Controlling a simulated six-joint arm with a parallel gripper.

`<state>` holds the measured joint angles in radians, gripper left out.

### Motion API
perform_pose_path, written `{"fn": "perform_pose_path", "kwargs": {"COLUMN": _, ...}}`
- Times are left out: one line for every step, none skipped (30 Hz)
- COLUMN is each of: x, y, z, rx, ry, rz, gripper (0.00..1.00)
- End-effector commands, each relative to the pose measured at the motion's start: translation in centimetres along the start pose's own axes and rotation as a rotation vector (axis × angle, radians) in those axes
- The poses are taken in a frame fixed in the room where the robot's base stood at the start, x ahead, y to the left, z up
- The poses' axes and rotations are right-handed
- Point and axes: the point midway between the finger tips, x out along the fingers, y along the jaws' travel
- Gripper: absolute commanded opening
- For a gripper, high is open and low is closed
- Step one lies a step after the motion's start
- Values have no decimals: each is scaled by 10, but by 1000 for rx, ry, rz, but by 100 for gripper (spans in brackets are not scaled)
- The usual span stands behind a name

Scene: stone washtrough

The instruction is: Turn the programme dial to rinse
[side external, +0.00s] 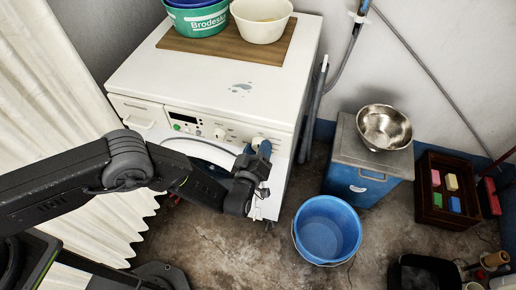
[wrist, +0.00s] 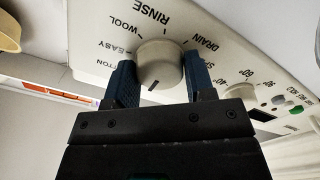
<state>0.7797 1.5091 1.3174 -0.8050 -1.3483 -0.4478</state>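The programme dial (wrist: 160,64) is a round off-white knob with a dark pointer line, on the washing machine's (side external: 215,90) front panel. In the wrist view the pointer line is on the dial's lower side, facing my gripper, and RINSE (wrist: 150,14) is printed beyond the opposite side. My gripper (wrist: 161,72) has one blue finger on each side of the dial, with no clear gap seen, and appears shut on it. In the side external view my gripper (side external: 257,157) is at the panel's right end, partly hiding the dial.
A smaller knob (side external: 219,133) sits left along the panel. A wooden board (side external: 245,48) with basins lies on the machine. A blue bucket (side external: 327,230) stands on the floor to the right, near a small cabinet (side external: 365,160) bearing a steel bowl (side external: 385,127).

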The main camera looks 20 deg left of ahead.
Motion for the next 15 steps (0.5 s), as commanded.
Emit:
{"fn": "perform_pose_path", "kwargs": {"x": 0, "y": 0, "z": 0, "rx": 0, "ry": 0, "rz": 0, "gripper": 44}}
{"fn": "perform_pose_path", "kwargs": {"x": 0, "y": 0, "z": 0, "rx": 0, "ry": 0, "rz": 0, "gripper": 42}}
{"fn": "perform_pose_path", "kwargs": {"x": 0, "y": 0, "z": 0, "rx": 0, "ry": 0, "rz": 0, "gripper": 38}}
{"fn": "perform_pose_path", "kwargs": {"x": 0, "y": 0, "z": 0, "rx": 0, "ry": 0, "rz": 0, "gripper": 35}}
{"fn": "perform_pose_path", "kwargs": {"x": 0, "y": 0, "z": 0, "rx": 0, "ry": 0, "rz": 0, "gripper": 32}}
{"fn": "perform_pose_path", "kwargs": {"x": 0, "y": 0, "z": 0, "rx": 0, "ry": 0, "rz": 0, "gripper": 28}}
{"fn": "perform_pose_path", "kwargs": {"x": 0, "y": 0, "z": 0, "rx": 0, "ry": 0, "rz": 0, "gripper": 25}}
{"fn": "perform_pose_path", "kwargs": {"x": 0, "y": 0, "z": 0, "rx": 0, "ry": 0, "rz": 0, "gripper": 24}}
{"fn": "perform_pose_path", "kwargs": {"x": 0, "y": 0, "z": 0, "rx": 0, "ry": 0, "rz": 0, "gripper": 24}}
{"fn": "perform_pose_path", "kwargs": {"x": 0, "y": 0, "z": 0, "rx": 1, "ry": 0, "rz": 0, "gripper": 24}}
{"fn": "perform_pose_path", "kwargs": {"x": 0, "y": 0, "z": 0, "rx": 3, "ry": 0, "rz": 0, "gripper": 24}}
{"fn": "perform_pose_path", "kwargs": {"x": 0, "y": 0, "z": 0, "rx": 6, "ry": 0, "rz": 0, "gripper": 24}}
{"fn": "perform_pose_path", "kwargs": {"x": 0, "y": 0, "z": 0, "rx": 10, "ry": 0, "rz": 0, "gripper": 24}}
{"fn": "perform_pose_path", "kwargs": {"x": 0, "y": 0, "z": 0, "rx": 16, "ry": 0, "rz": 0, "gripper": 24}}
{"fn": "perform_pose_path", "kwargs": {"x": 0, "y": 0, "z": 0, "rx": 24, "ry": 0, "rz": 0, "gripper": 24}}
